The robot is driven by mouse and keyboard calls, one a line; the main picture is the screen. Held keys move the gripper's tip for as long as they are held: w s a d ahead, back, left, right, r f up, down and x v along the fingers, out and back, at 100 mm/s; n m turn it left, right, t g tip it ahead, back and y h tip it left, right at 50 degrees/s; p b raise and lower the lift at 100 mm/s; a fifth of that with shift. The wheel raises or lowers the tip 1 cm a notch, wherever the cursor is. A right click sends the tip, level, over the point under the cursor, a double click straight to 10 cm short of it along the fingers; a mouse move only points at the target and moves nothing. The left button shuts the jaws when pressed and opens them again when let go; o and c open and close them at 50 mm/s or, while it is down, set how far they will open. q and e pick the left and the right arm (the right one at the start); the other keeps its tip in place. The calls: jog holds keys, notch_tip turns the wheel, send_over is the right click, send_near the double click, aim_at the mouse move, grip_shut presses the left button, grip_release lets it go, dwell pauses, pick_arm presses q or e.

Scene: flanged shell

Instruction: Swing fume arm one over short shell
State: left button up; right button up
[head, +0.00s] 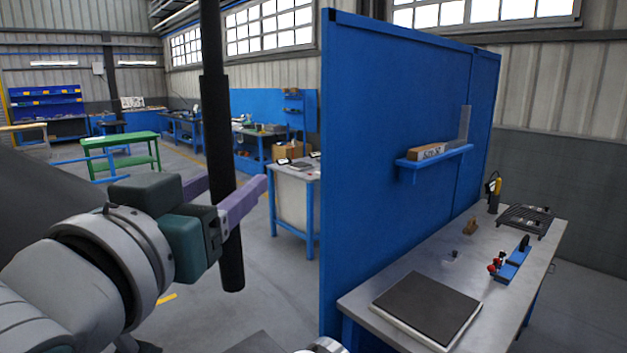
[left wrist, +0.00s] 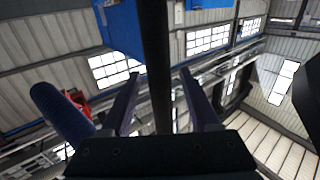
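A black upright tube (head: 214,120), which looks like the fume arm, hangs from above with a thicker lower part ending above the floor. My left gripper (head: 229,188) has its two purple fingers on either side of this tube. In the left wrist view the dark tube (left wrist: 156,65) runs between the fingers, with a gap showing on each side, so the gripper (left wrist: 158,85) looks open around it. A large dark grey curved surface (head: 35,195) stands behind my left arm; I cannot tell whether it is the short shell. My right gripper is not in view.
A blue partition (head: 390,130) stands to the right of the tube, with a grey workbench (head: 400,292) before it. The bench carries a dark plate (head: 427,306) and small tools. A green table (head: 120,145) is farther back.

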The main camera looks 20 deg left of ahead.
pick_arm(q)
grip_shut()
dwell(1.3)
